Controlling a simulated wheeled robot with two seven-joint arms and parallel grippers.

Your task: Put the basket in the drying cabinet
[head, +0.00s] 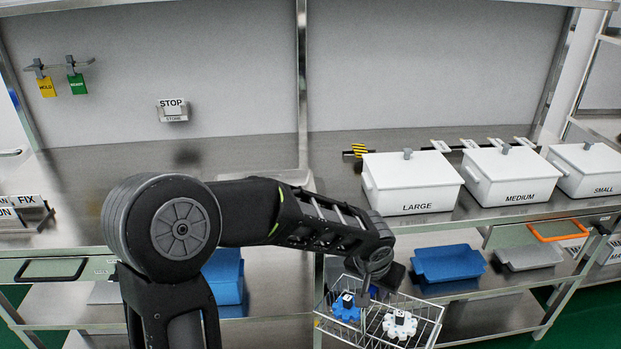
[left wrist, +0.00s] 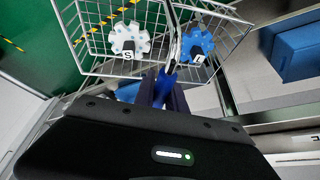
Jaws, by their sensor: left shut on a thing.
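The wire basket (head: 432,318) hangs in front of the workbench, at the lower right of centre in the head view. It also fills the top of the left wrist view (left wrist: 236,22). It holds a blue toothed wheel (head: 345,309) and a white toothed wheel (head: 399,325), which lie apart on its wire floor. My left gripper (head: 368,290) is shut on the basket at a blue part by its middle; in the left wrist view the fingers (left wrist: 164,88) close around that part. The grip hides some of the basket. The drying cabinet cannot be made out, and my right gripper is not in view.
White lidded boxes marked LARGE (head: 411,184), MEDIUM (head: 513,176) and SMALL (head: 590,168) stand on the bench. A blue tray (head: 448,264) and a grey tray (head: 529,256) sit on the shelf below, close to the basket. A blue bin (head: 226,279) stands behind my arm.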

